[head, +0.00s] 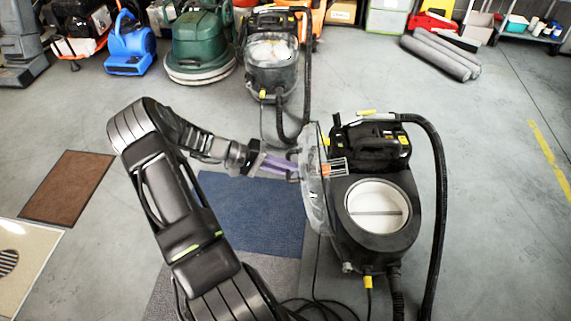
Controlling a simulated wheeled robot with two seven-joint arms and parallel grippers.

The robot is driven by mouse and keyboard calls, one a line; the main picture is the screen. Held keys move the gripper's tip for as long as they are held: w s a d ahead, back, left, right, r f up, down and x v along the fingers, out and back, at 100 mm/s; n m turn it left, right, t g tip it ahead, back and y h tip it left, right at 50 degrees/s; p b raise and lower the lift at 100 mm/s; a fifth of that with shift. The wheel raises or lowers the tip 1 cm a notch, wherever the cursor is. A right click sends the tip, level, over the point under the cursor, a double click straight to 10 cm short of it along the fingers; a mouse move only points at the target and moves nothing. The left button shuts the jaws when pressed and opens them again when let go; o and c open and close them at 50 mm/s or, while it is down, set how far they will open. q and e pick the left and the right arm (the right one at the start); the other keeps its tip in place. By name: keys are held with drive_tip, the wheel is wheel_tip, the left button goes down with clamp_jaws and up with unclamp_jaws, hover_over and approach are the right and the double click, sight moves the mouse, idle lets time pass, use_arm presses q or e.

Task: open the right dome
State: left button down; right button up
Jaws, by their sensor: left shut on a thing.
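The right dome (315,195) is a clear cover on the black cleaning machine (340,245) at the right. It stands tilted up on edge at the machine's left side, off the round white-lined opening (378,211), which lies uncovered. My left gripper (294,168) reaches in from the left and is shut on the dome, at its outer side. The exact contact is small and partly blurred by the clear plastic. My right gripper is out of view.
A second machine (271,72) with a clear dome stands behind. A blue mat (250,215) lies under my arm. A black hose (440,190) curves down the near machine's right side, and cables lie in front. Open floor lies to the right.

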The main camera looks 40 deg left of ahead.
use_arm(q)
drive_tip(key=shift+s+a+f, duration=0.2)
drive_tip(key=shift+s+f, duration=0.15)
drive_tip(key=shift+f, duration=0.3)
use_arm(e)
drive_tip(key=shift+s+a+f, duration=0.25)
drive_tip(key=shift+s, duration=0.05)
use_arm(q)
drive_tip(key=c, duration=1.6)
unclamp_jaws()
drive_tip(key=shift+a+f, duration=0.1)
drive_tip(key=shift+a, duration=0.05)
drive_tip(key=shift+o, duration=0.8)
drive_tip(key=shift+r, duration=0.2)
drive_tip(key=shift+a+r, duration=0.1)
drive_tip(key=v, duration=0.7)
drive_tip(key=shift+s+a+p, duration=0.2)
drive_tip(key=shift+s+p, duration=0.1)
drive_tip(key=shift+p, duration=0.1)
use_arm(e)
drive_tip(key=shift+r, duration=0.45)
